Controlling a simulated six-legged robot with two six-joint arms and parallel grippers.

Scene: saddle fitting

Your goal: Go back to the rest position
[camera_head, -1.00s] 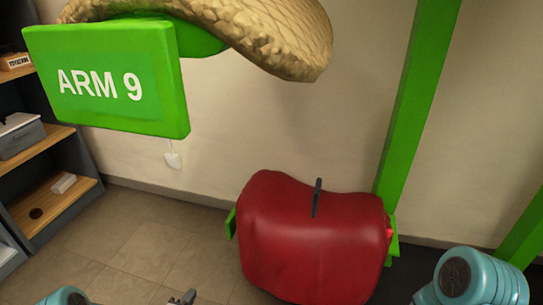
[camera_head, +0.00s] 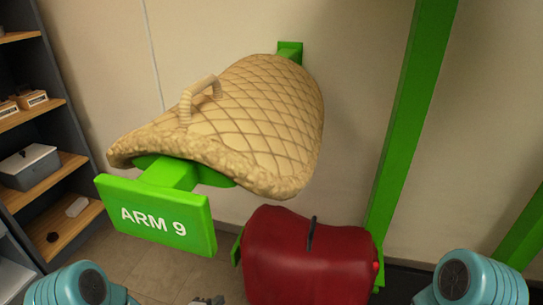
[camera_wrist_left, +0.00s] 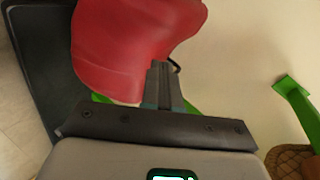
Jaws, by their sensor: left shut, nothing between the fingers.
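My left gripper (camera_head: 208,300) shows only as a small piece at the bottom edge of the head view, left of the red saddle-shaped body (camera_head: 308,258). In the left wrist view its fingers (camera_wrist_left: 162,84) are shut with nothing between them, and the red body (camera_wrist_left: 125,45) appears beyond them. My left arm's teal joint (camera_head: 82,286) is at the bottom left. My right arm's teal joint (camera_head: 468,280) is at the bottom right; the right gripper is out of view.
A tan quilted pad (camera_head: 245,125) with a handle lies on a green arm marked ARM 9 (camera_head: 155,215). A green post (camera_head: 410,125) stands at the right. Shelves (camera_head: 45,175) with boxes stand at the left. Tiled floor shows below.

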